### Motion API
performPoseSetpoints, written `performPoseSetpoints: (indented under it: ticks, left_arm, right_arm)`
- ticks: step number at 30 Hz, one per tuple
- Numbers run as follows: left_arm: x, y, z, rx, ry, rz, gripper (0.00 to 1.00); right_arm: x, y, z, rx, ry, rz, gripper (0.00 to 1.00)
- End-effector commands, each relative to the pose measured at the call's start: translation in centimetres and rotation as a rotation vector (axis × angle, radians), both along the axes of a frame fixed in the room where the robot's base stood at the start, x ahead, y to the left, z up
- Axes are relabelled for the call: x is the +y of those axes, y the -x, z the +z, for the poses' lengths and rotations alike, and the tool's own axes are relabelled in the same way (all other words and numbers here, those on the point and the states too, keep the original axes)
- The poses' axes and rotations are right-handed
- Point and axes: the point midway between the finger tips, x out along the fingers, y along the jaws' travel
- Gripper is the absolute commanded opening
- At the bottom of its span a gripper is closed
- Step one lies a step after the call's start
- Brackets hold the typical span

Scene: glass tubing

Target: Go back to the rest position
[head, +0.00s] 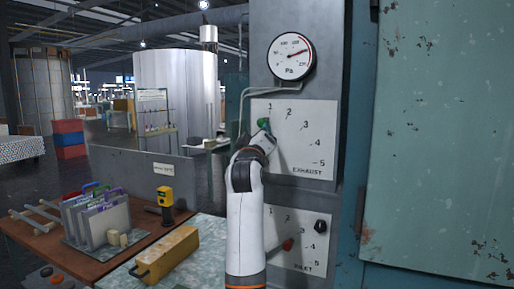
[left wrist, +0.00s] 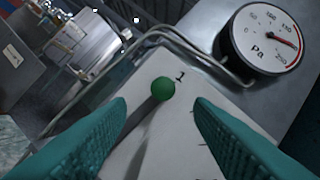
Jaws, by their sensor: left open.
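My left arm rises from the bottom middle of the head view to the exhaust panel (head: 318,140). In the left wrist view, my left gripper (left wrist: 160,102) is open, its two teal fingers on either side of a green knob (left wrist: 163,88) with visible gaps. The knob stands near the number 1 and also shows in the head view (head: 263,122), just above my wrist. In the head view my wrist hides the fingers. My right gripper is in neither view.
A pressure gauge (head: 291,56) sits above the panel. Below is the inlet panel (head: 304,260) with a red knob (head: 287,244) and a black knob (head: 320,226). A teal cabinet (head: 440,140) stands right. A wooden bench (head: 45,240) and a yellow case (head: 168,254) lie lower left.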

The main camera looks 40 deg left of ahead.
Motion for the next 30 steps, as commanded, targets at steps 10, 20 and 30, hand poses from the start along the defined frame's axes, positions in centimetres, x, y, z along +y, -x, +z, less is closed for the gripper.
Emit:
performPoseSetpoints:
  ticks: [10,20,30]
  left_arm:
    - [-0.7,1.4,-0.5,0.002,0.0,0.001,0.48]
    - [-0.7,1.4,-0.5,0.002,0.0,0.0,0.48]
    - [-3.6,0.9,-9.8,0.223,-0.083,-0.029,0.48]
  right_arm:
    - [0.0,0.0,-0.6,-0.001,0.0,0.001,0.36]
    - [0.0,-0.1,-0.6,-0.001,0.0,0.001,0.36]
    - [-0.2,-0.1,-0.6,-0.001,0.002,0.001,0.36]
